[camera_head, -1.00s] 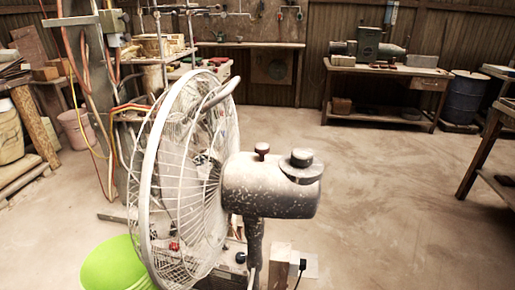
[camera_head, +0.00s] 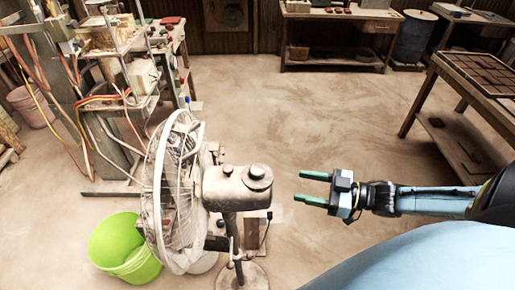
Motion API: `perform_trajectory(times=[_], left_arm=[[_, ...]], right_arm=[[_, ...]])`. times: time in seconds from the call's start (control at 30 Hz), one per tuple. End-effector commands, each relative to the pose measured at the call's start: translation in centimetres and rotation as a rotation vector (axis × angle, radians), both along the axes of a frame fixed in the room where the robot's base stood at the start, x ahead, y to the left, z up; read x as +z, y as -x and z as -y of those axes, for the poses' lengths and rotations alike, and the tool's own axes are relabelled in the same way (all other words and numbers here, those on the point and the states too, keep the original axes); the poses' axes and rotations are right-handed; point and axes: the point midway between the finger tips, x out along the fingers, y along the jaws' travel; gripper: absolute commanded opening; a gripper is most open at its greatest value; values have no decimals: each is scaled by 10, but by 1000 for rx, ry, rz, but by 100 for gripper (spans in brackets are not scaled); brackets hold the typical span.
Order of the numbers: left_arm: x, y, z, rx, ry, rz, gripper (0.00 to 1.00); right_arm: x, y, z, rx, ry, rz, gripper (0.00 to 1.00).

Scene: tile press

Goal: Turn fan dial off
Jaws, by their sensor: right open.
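A pedestal fan (camera_head: 168,195) stands on the floor left of centre, its white wire cage facing left. Its speckled grey motor housing (camera_head: 225,188) points right. A round dark dial (camera_head: 258,174) sits on top of the housing at its right end, and a smaller knob (camera_head: 227,170) stands beside it. My right gripper (camera_head: 314,189) comes in from the right, its two teal fingers pointing left at the housing. It is open and empty, a short gap right of the dial in the picture. My left gripper is not in view.
A lime green bucket (camera_head: 122,248) stands left of the fan base (camera_head: 243,276). A cluttered workbench with cables is at the upper left. A table with dark tiles (camera_head: 480,72) stands at the right. A bench (camera_head: 337,17) and a blue barrel (camera_head: 413,38) are at the back. The middle floor is clear.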

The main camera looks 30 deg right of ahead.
Motion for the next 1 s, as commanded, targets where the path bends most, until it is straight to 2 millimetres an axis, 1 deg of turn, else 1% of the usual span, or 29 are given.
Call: perform_trajectory(times=[0.03, 0.1, 0.2, 0.37, 0.8, 1.0], left_arm=[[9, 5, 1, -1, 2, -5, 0], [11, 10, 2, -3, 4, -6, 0], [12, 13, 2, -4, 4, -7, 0], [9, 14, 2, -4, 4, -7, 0], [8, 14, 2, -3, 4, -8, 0], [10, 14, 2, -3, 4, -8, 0]], right_arm=[[18, 2, 1, 26, -18, 12, 57], [30, 4, 1, 50, -39, 25, 57], [37, 4, 0, 66, -56, 35, 57], [36, -6, -10, 69, -59, 40, 57], [38, -58, -62, 67, -59, 41, 57], [37, -77, -82, 68, -58, 40, 57]])
